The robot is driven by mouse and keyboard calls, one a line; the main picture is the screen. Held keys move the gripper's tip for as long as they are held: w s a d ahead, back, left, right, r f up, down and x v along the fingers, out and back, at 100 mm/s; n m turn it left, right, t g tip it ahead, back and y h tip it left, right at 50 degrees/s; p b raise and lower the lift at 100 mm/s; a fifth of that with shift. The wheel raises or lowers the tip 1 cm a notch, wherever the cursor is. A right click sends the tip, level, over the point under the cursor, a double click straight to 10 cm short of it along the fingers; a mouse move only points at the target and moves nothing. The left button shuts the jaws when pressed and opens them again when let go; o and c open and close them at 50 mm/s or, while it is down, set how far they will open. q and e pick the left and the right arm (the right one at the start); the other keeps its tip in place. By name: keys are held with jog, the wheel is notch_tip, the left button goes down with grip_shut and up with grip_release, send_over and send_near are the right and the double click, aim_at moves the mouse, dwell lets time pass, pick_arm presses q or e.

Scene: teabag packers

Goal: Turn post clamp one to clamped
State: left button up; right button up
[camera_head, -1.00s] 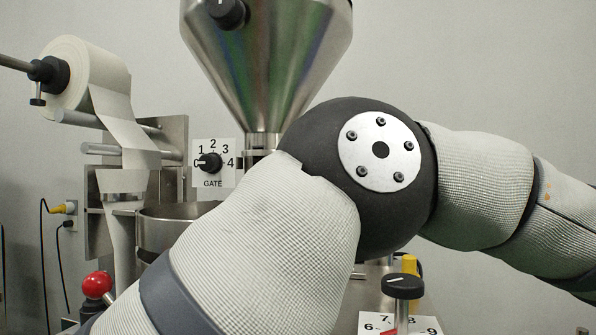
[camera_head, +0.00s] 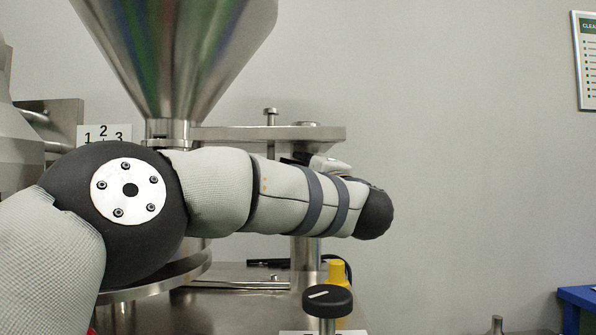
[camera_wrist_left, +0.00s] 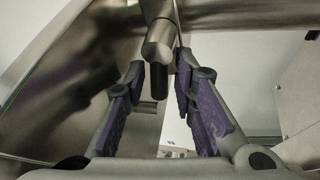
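In the left wrist view my left gripper (camera_wrist_left: 160,88) is open, with its purple-padded fingers apart. A metal rod with a dark end (camera_wrist_left: 159,50) comes down between the fingertips, with no clear grip on it. I cannot tell whether this rod belongs to post clamp one. In the head view a metal bracket arm (camera_head: 230,134) runs from the hopper neck to the right, with a small upright bolt (camera_head: 271,118) on top. A metal post (camera_head: 304,258) stands below it. My left arm crosses in front, hiding much of the post and my left gripper. My right gripper is not in view.
The steel hopper (camera_head: 175,55) rises above my arm. A black knob (camera_head: 327,301) and a yellow part (camera_head: 335,270) stand in front of the post. A numbered gate plate (camera_head: 104,134) is partly covered by my arm. A blue table (camera_head: 578,296) is at far right.

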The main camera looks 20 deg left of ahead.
pick_arm(q)
jog(key=shift+w+a+r, duration=0.2)
jog(key=shift+w+a, duration=0.05)
jog(key=shift+c, duration=0.6)
grip_shut()
jog(key=shift+r+m+t+p, duration=0.2)
jog(key=shift+m+t+p, duration=0.2)
jog(key=shift+m, duration=0.5)
jog(key=shift+o, duration=0.6)
grip_release()
jog(key=v, duration=1.2)
jog(key=shift+s, duration=0.15)
